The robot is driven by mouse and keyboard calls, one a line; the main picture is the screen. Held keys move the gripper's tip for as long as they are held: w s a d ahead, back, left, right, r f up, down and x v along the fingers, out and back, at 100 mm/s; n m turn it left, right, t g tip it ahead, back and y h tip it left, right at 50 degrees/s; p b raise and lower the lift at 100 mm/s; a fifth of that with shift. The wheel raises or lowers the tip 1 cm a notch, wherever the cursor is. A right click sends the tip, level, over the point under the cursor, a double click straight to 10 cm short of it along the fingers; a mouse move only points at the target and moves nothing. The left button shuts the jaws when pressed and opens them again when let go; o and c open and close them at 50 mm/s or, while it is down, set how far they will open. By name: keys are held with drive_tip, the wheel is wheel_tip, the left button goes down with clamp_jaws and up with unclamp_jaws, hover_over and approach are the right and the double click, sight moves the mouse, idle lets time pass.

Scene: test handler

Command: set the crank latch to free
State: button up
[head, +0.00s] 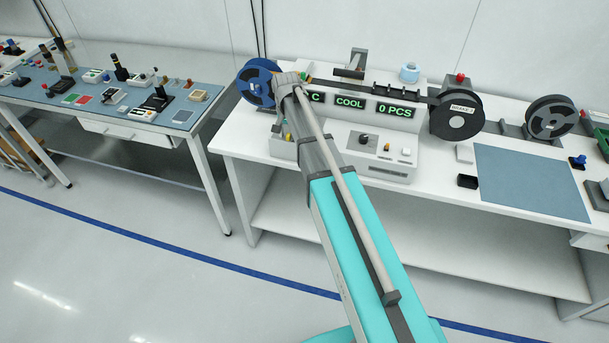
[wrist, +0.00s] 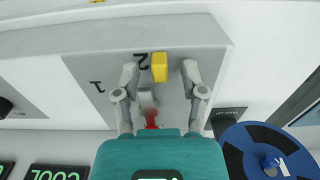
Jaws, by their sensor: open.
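My gripper (wrist: 159,70) is open in the wrist view, its two fingers on either side of a small yellow block (wrist: 159,66). A gap shows between the block and each finger. The block stands out from a grey panel (wrist: 105,75) marked 1 and 2, and sits beside the 2. A red part (wrist: 151,118) and a pale grey piece lie between the fingers, nearer my wrist. No part is labelled as the crank latch, and I cannot tell its setting. In the head view my arm hides most of this spot and the fingertips.
A blue reel (head: 256,84) is close to my wrist and also shows in the wrist view (wrist: 240,145). The handler's display (head: 397,110) reads COOL and 0 PCS. A dark reel (head: 456,118) is further right. A blue-grey mat (head: 530,180) lies clear on the white bench.

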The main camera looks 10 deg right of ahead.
sight(291, 140)
drive_tip(key=shift+w+d, duration=0.2)
drive_tip(key=shift+w, duration=0.2)
drive_tip(key=shift+w+d+r, duration=0.1)
drive_tip(key=shift+w+r, duration=0.05)
drive_tip(key=shift+r, duration=0.05)
wheel_tip(291, 140, up, 14)
drive_tip(key=p, duration=1.4)
drive_tip(key=s+f+n+b, duration=0.3)
drive_tip(key=s+f+b, duration=0.6)
drive_tip(key=s, duration=0.3)
drive_tip(key=s+f+n+b, duration=0.3)
drive_tip(key=s+f+b, duration=0.6)
drive_tip(key=s, duration=0.3)
drive_tip(key=shift+s+d+f, duration=0.3)
drive_tip(key=shift+d+f, duration=0.1)
idle(2.6)
